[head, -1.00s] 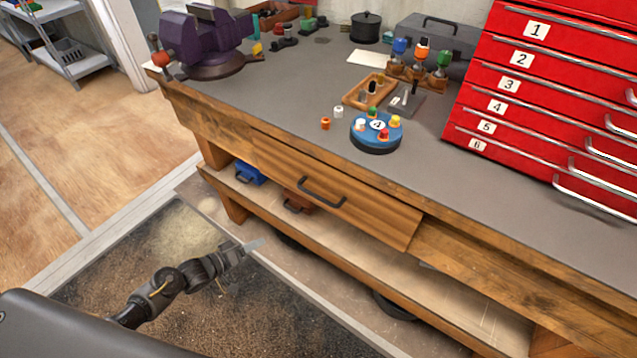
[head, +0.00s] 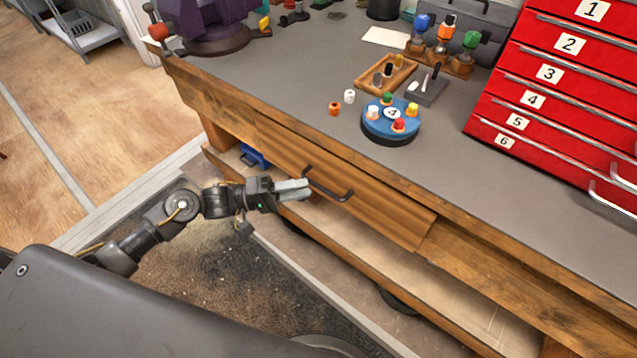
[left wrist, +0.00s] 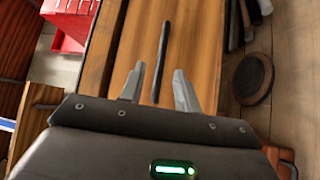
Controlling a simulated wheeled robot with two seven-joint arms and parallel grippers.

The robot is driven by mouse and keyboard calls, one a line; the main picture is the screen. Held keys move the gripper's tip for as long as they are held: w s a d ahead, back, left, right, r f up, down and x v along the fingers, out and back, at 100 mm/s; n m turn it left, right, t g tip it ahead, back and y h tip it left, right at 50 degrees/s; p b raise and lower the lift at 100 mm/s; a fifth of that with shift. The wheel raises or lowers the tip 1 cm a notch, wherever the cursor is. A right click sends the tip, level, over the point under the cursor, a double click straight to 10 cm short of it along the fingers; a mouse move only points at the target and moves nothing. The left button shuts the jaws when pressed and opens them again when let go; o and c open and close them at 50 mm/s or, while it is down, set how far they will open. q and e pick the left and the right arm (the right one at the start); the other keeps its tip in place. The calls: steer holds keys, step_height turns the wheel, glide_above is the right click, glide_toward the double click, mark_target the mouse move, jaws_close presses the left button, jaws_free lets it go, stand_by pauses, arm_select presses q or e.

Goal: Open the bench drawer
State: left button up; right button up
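The bench drawer (head: 385,205) has a wooden front below the grey bench top and looks shut. Its dark bar handle (head: 328,184) sticks out from the front. My left gripper (head: 305,188) is just in front of the left end of the handle. In the left wrist view the gripper (left wrist: 155,86) is open, its two pale fingers apart. The handle (left wrist: 162,62) shows there as a dark bar lying between the finger lines, its near end close to the fingertips. I cannot tell whether they touch. My right gripper is not in view.
The bench top (head: 300,95) holds a blue round holder (head: 390,138) with coloured pegs, a wooden tray (head: 362,78) and a red numbered cabinet (head: 560,80). A purple vise (head: 205,20) stands at the left. A lower shelf (head: 400,270) runs under the drawer.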

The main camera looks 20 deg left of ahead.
mark_target(318, 185)
arm_select(q)
steer(key=x, duration=0.5)
jaws_close()
stand_by(0.3)
